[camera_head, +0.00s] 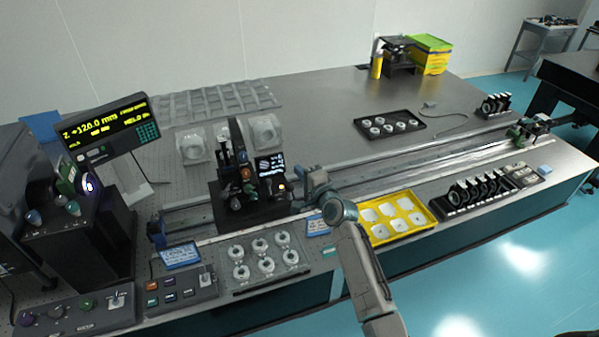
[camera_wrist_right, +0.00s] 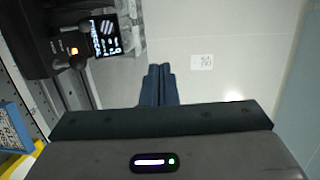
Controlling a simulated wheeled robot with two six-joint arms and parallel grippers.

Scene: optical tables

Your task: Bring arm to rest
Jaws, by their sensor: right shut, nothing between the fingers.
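My right arm (camera_head: 362,265) rises from the bottom of the head view and bends at a blue-grey joint. Its gripper (camera_head: 303,193) is beside the right side of the black device with a small lit screen (camera_head: 232,190), over the bench. Whether it touches the device cannot be told from the head view. In the right wrist view the two dark blue fingers (camera_wrist_right: 158,85) are together with nothing between them. The black device and its screen (camera_wrist_right: 105,37) show at the upper left there, apart from the fingers. My left gripper is in neither view.
A long rail (camera_head: 430,155) runs along the bench to the right. A yellow tray (camera_head: 433,222) with white pieces lies right of my arm. A clear plate with several ring parts (camera_head: 240,290) and a button box (camera_head: 195,290) lie to the left. The rear bench is partly clear.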

